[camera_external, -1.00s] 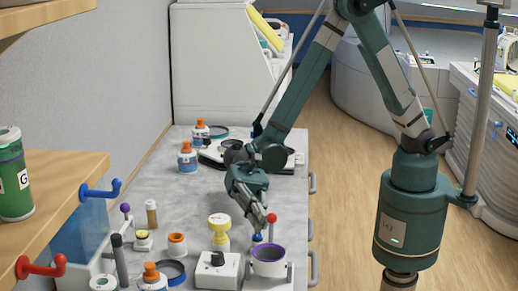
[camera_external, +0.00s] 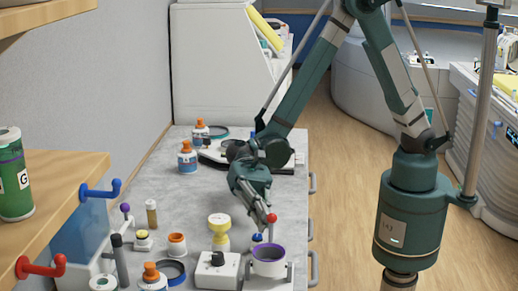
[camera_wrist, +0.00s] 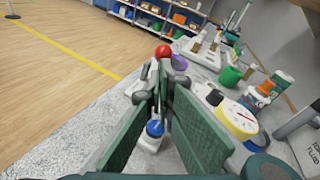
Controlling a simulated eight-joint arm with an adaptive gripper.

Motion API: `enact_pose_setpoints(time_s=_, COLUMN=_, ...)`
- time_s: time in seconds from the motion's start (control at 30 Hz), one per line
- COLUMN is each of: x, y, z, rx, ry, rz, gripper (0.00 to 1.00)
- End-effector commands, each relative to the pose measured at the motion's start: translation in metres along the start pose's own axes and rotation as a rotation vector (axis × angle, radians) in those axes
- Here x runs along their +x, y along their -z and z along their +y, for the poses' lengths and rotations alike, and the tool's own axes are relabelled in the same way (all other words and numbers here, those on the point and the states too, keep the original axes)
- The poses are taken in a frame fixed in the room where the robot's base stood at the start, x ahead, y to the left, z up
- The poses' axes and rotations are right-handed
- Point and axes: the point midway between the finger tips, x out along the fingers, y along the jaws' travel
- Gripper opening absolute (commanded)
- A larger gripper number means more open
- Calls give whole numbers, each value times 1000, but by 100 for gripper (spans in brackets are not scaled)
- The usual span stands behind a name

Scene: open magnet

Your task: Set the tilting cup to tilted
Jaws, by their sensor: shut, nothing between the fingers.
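The tilting cup (camera_external: 268,264) is a white cup with a purple rim, standing upright in a white bracket near the front right of the bench in the external view. In the wrist view its purple rim (camera_wrist: 180,63) shows just beyond my fingertips, and my fingers hide much of it. My gripper (camera_external: 268,214) is shut and empty, pointing down above and behind the cup, close to a red ball knob (camera_external: 272,218). My gripper also shows in the wrist view (camera_wrist: 161,80). I cannot tell whether the fingertips touch the red knob.
A blue knob (camera_external: 257,238) stands just behind the cup. A white box with a black dial (camera_external: 217,270) is left of it, and a yellow-topped piece (camera_external: 219,229) stands behind that box. Several bottles and jars crowd the left. The bench's right edge is close.

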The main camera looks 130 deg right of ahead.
Motion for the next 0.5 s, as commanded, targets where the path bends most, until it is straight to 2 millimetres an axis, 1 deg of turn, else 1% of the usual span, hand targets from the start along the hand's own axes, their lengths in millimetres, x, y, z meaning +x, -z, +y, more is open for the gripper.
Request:
enact_pose_setpoints(time_s=0.03, x=0, y=-4, z=-1, rx=3, ry=-3, rz=8, gripper=0)
enact_pose_setpoints(time_s=0.5, x=2, y=-10, z=-4, rx=20, ry=-21, rz=54, gripper=0)
